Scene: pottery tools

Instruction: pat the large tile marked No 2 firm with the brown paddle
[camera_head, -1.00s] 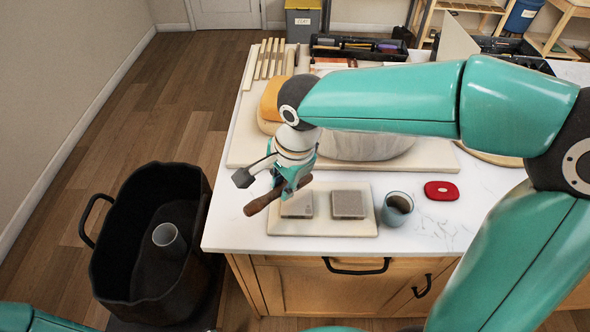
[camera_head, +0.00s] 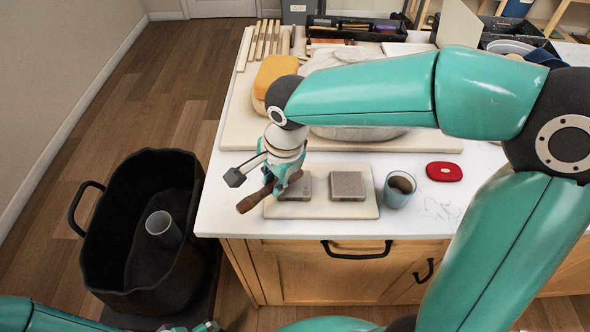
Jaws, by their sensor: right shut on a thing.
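My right gripper (camera_head: 280,186) is shut on the brown paddle (camera_head: 252,202), which looks like wood. Its handle end sticks out toward the lower left, over the board's left edge; the rest is hidden by the gripper. Two grey square tiles lie on a cream board (camera_head: 330,210). The left tile (camera_head: 297,190) is partly covered by the gripper; the right tile (camera_head: 347,185) is fully in view. I cannot read which is No 2, or tell whether the paddle touches a tile. A small part at the bottom edge may be my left gripper (camera_head: 205,327); its jaws are unclear.
A grey-blue cup (camera_head: 398,190) of brown liquid stands right of the board, near a red box (camera_head: 444,172). Behind is a larger board (camera_head: 232,138) with an orange sponge (camera_head: 275,75). A black bin (camera_head: 108,272) stands left of the table.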

